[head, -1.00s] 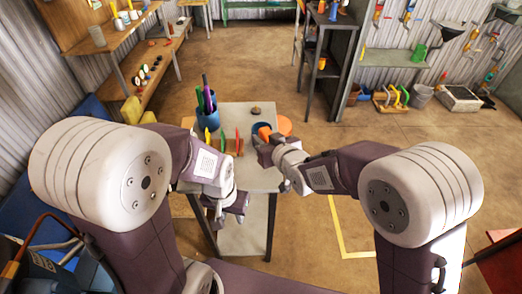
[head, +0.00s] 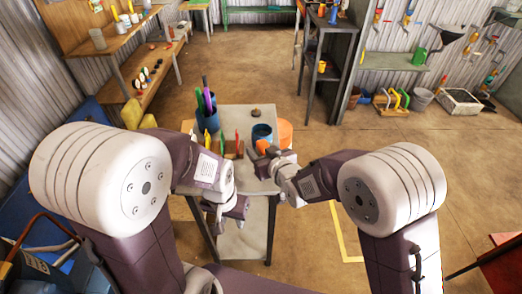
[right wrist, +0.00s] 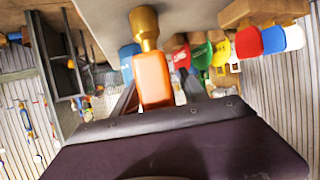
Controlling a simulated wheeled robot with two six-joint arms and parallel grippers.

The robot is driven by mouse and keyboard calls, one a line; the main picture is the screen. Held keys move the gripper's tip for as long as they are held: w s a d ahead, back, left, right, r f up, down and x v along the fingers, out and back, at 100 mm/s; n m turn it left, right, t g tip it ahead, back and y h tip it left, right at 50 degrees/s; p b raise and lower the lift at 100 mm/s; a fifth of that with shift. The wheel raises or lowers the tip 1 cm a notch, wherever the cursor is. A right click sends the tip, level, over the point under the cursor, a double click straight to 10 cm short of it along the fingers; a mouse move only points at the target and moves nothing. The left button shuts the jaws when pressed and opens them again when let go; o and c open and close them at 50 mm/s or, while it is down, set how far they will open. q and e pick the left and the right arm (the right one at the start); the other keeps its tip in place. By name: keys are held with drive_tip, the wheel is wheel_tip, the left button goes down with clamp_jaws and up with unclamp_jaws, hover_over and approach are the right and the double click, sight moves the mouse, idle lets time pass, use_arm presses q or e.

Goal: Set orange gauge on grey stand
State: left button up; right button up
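The orange gauge (right wrist: 153,80) has a gold fitting on one end and sits between the fingers of my right gripper (right wrist: 155,98) in the right wrist view. In the head view the gauge (head: 263,147) shows at the tip of my right gripper (head: 271,157), over the right side of the table and in front of the blue cup. My left gripper (head: 225,212) hangs low at the table's near left side, with no object seen in it; its fingers are too small to judge. A small dark grey-brown round piece (head: 256,112) lies at the table's back; I cannot tell if it is the grey stand.
The grey table (head: 262,185) carries a blue cup (head: 262,134), a blue pot (head: 208,119) of coloured tools and a rack of upright coloured pieces (head: 231,148). An orange bucket (head: 285,132) is at its right edge. Open floor lies to the right.

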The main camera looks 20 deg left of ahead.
drive_tip(key=shift+r, duration=0.15)
drive_tip(key=shift+s+d+r, duration=0.1)
drive_tip(key=shift+s+r, duration=0.05)
drive_tip(key=v, duration=1.1)
drive_tip(key=shift+s+d, duration=0.2)
drive_tip(key=shift+s, duration=0.1)
drive_tip(key=w+d+f+m+g+h, duration=0.1)
drive_tip(key=d+f+m+g+h, duration=0.25)
drive_tip(key=d, duration=0.55)
drive_tip(key=s+d+f+m+g+h, duration=0.2)
drive_tip(key=s+d+f, duration=0.3)
drive_tip(key=d, duration=0.3)
drive_tip(key=s+d+f+m+g+h, duration=0.2)
drive_tip(key=s+d+f+g+h, duration=0.1)
drive_tip(key=s+d, duration=0.4)
drive_tip(key=shift+s+d+f+g, duration=0.3)
drive_tip(key=shift+d+f+g, duration=0.15)
drive_tip(key=shift+d+f, duration=0.4)
